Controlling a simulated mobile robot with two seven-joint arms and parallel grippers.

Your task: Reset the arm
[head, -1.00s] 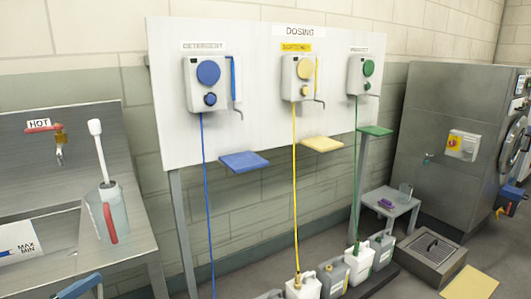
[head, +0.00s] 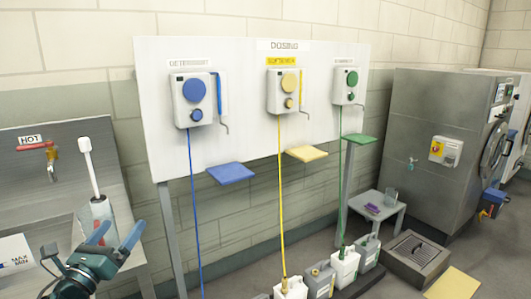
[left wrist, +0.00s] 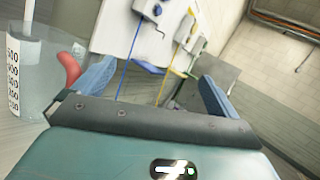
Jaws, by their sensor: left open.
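My left gripper (head: 115,237) is at the lower left of the head view, in front of the sink bench. Its two blue fingers are apart with nothing between them. In the left wrist view the open fingers (left wrist: 155,88) point toward the dosing board. A clear measuring jug (left wrist: 35,75) with a red handle and a white brush in it stands just left of the fingers there. In the head view the jug (head: 98,212) is partly hidden behind the gripper. My right gripper is in neither view.
The dosing board (head: 245,150) carries blue, yellow and green dispensers with small shelves. Several jugs, among them a white one (head: 345,268), stand on the floor below. A small grey table (head: 378,212), floor drain (head: 418,250) and steel washer (head: 425,150) are at the right.

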